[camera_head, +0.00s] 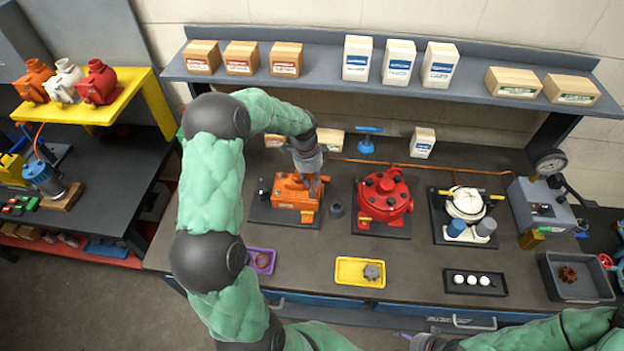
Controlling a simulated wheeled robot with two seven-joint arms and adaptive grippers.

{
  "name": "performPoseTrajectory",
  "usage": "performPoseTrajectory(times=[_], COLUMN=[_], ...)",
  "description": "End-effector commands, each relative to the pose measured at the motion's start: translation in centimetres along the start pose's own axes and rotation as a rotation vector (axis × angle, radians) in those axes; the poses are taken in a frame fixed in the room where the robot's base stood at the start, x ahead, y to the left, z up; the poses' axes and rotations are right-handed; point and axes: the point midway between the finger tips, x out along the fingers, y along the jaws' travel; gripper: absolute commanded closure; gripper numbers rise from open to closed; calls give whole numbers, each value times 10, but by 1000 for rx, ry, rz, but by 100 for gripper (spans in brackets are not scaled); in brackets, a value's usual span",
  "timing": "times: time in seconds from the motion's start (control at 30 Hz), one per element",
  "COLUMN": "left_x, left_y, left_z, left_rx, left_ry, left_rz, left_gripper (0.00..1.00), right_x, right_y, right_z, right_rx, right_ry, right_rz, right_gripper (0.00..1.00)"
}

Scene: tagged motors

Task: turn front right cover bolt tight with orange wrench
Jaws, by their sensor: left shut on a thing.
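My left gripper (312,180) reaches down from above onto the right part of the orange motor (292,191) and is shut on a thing. That thing looks like the orange wrench, but it blends with the orange motor and is mostly hidden by the fingers. The orange motor sits on a dark base plate on the bench. Its cover bolts, including the front right one, are too small or too covered to make out. My right arm comes in at the lower right; its gripper end (430,342) is at the bottom edge, and its fingers cannot be made out.
A red motor (384,194) and a white motor (466,204) stand to the right on dark plates. A small dark part (336,210) lies between the orange and red motors. A yellow tray (345,271), purple tray (264,269) and grey bin (577,289) line the bench's front.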

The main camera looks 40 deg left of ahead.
Motion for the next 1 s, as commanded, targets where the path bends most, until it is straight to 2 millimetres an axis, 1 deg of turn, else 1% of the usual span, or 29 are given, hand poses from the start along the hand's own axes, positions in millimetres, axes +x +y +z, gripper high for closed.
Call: performPoseTrajectory(times=[0.03,0.13,0.43,0.57,1.0], left_x=[-8,-15,-16,-21,-58], left_y=[-1,-1,-1,-1,-1], left_z=[-1,-2,-2,-2,-7], left_rx=[0,0,-1,-1,-1], left_ry=[0,0,0,0,1], left_rz=[-3,-3,-3,-3,-4], left_gripper=[100,100,100,100,100], right_x=[-5,-9,-8,-11,-33], right_y=[-2,-3,-3,-4,-12], right_z=[0,0,0,0,1], right_rx=[0,0,0,0,0], right_ry=[0,0,0,0,0], right_rz=[0,0,0,0,0], right_gripper=[34,34,34,34,34])
